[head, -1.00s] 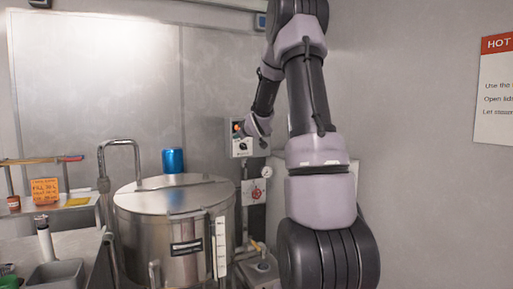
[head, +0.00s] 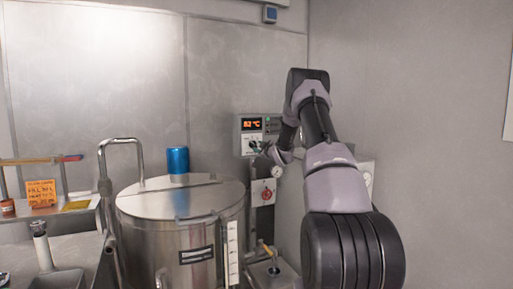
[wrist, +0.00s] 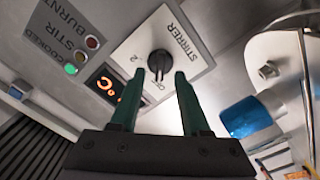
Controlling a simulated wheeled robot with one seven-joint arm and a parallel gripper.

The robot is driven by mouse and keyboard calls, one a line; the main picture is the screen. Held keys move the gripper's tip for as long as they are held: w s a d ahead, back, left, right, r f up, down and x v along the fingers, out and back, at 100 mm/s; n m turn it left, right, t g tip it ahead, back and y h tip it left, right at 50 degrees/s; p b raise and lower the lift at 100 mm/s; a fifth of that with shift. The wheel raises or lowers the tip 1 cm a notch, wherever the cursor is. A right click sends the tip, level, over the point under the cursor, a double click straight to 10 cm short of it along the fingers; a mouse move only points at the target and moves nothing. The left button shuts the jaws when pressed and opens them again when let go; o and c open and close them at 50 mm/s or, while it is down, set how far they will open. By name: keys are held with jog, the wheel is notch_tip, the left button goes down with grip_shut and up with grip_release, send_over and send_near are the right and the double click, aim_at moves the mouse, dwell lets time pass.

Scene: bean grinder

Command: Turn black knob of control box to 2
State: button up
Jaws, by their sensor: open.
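The control box (head: 257,133) is on the back wall behind the steel vat, with a lit orange display. In the wrist view its pale STIRRER plate (wrist: 180,48) carries a black knob (wrist: 159,62), with a 2 mark and an OFF mark around it. The knob's narrow end seems to point toward the OFF side; its exact setting is hard to tell. My gripper (wrist: 157,78) is open, its two dark green fingers pointing at the plate. The knob shows between and just beyond the fingertips, apparently not gripped. In the head view my gripper (head: 266,150) is at the box's lower front.
The steel vat (head: 180,225) with a blue cylinder (head: 178,160) on top stands left of the box. A gauge (head: 277,171) and a tagged panel (head: 263,192) are below the box. The right wall is close to my arm.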

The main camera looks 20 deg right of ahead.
aim_at(255, 145)
jog(key=shift+w, duration=1.5)
jog(key=shift+a, duration=0.1)
grip_shut()
